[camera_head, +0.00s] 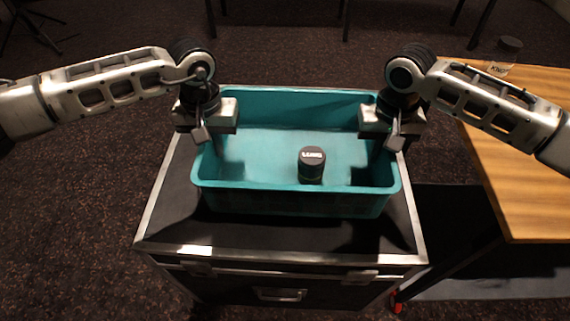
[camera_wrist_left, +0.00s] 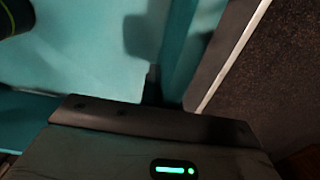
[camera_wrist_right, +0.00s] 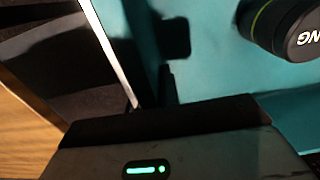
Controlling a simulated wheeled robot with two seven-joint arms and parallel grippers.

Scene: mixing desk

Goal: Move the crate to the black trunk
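The teal crate (camera_head: 295,200) is over the top of the black trunk (camera_head: 285,243), roughly level; I cannot tell whether its base touches the lid. A dark cylinder with a white label (camera_head: 312,165) stands inside it. My left gripper (camera_head: 214,143) is shut on the crate's left side wall, which also shows in the left wrist view (camera_wrist_left: 180,50). My right gripper (camera_head: 388,147) is shut on the right side wall, seen in the right wrist view (camera_wrist_right: 138,45). The fingertips are mostly hidden by the gripper bodies and shadow.
A wooden table (camera_head: 525,165) stands close on the right, with a dark-capped container (camera_head: 503,58) on it. The trunk's metal-edged lid shows in front of the crate. Dark speckled carpet lies open to the left. Thin dark legs stand at the back.

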